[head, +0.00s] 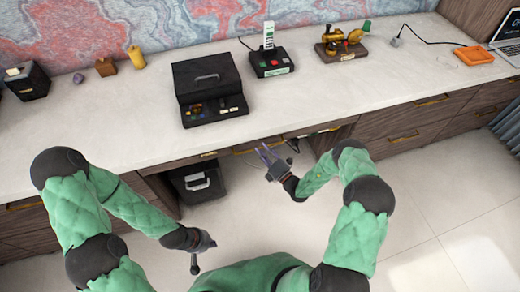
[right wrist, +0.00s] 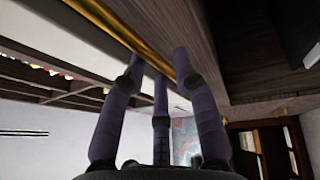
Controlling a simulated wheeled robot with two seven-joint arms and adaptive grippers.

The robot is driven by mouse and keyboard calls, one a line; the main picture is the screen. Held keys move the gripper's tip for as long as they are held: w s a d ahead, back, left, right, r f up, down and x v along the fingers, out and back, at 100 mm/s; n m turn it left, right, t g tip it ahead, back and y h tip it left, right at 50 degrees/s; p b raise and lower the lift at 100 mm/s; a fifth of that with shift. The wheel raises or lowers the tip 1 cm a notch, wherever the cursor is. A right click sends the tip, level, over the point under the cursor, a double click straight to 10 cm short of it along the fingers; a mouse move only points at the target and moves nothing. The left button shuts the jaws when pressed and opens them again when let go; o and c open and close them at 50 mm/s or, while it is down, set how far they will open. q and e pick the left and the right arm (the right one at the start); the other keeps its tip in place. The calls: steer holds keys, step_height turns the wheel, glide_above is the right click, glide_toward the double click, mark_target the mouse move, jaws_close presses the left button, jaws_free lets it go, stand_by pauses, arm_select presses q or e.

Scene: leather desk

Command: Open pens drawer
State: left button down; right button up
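A row of wooden drawers with brass handles runs under the desk front; which one is the pens drawer cannot be read. A brass handle (right wrist: 128,33) on a dark wooden front crosses the right wrist view, close to my right gripper's purple fingertips. In the head view my right gripper (head: 265,151) is just below the desk edge near the middle drawers, fingers apart. It also shows in the right wrist view (right wrist: 158,65), its fingers spread near the handle; whether they touch it is unclear. My left gripper (head: 198,262) hangs low over the floor, away from the desk, its fingers unclear.
The pale desktop (head: 110,120) holds a black case (head: 209,90), a button box (head: 270,62), a brass device (head: 342,43), an orange tray (head: 474,55) and a laptop (head: 507,40). A black bin (head: 200,181) stands under the desk. The floor in front is clear.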

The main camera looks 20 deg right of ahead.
steer(key=shift+x, duration=0.95)
jaws_close()
